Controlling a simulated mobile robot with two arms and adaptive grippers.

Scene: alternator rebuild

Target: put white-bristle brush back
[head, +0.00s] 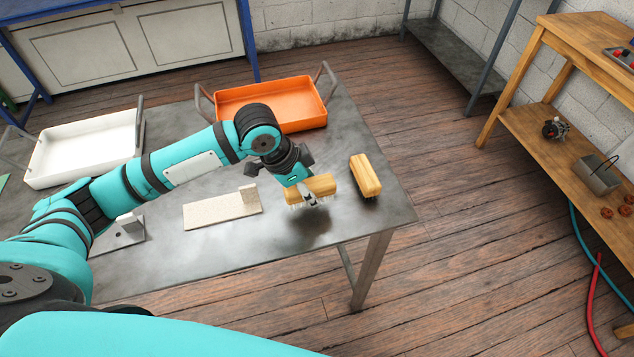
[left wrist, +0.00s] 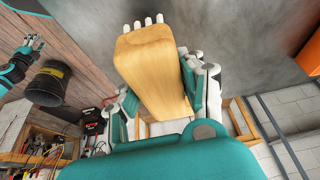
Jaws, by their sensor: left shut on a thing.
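My left gripper (head: 308,197) is shut on the white-bristle brush (head: 322,184), a wooden block with pale bristles pointing down. It is held above the grey metal table (head: 330,260), near its front right part, with a dark shadow below. In the left wrist view the brush's wooden body (left wrist: 155,70) fills the middle, with white bristle tufts (left wrist: 148,22) at its far end. A second wooden brush (head: 366,175) with dark bristles lies on the table just right of the held one. My right gripper (left wrist: 33,45) shows small at the left of the left wrist view; its jaw state is unclear.
A beige board (head: 215,210) with a small upright block lies left of the held brush. An orange tray (head: 262,105) and a white tray (head: 85,160) stand at the back. A grey plate (head: 122,238) lies near my arm. A wooden shelf (head: 570,160) stands right, across open floor.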

